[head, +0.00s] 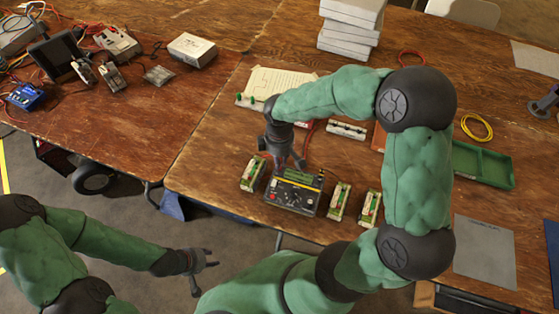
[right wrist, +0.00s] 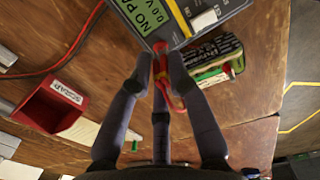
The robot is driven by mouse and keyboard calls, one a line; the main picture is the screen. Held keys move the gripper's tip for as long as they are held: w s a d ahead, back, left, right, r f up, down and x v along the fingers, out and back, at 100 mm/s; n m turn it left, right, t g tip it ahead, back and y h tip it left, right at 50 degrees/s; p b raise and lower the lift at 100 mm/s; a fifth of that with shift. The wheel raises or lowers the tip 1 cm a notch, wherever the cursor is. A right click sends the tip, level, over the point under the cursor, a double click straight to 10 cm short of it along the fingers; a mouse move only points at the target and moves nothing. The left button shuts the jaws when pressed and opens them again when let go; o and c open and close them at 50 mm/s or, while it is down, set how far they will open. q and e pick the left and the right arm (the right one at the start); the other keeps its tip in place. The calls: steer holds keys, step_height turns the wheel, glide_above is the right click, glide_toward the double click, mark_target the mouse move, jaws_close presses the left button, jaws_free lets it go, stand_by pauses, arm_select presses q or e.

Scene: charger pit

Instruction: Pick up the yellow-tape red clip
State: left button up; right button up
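My right gripper (head: 285,160) is above the charger. In the right wrist view its fingertips (right wrist: 160,58) stand apart on both sides of the clip; contact is not clear. My left gripper (head: 205,268) is open and empty, off the table's front edge.
Green-and-white battery packs (head: 253,173) stand on both sides of the charger. A red scrap bin (right wrist: 50,107) lies left in the wrist view. A green tray (head: 483,163) and a yellow cable coil (head: 477,127) are at right. White boxes (head: 350,28) are stacked behind.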

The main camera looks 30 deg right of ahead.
steer(key=shift+r, duration=0.1)
steer(key=shift+r, duration=0.25)
steer(key=r, duration=0.1)
steer(key=r+p, duration=0.2)
steer(key=shift+s+a+r, duration=0.15)
steer(key=shift+a+r, duration=0.05)
steer(key=shift+a, duration=0.1)
steer(key=s+a+r+p, duration=0.4)
steer(key=s+a+r, duration=0.2)
steer(key=a+r, duration=0.3)
steer(key=a, duration=0.3)
steer(key=shift+p, duration=0.3)
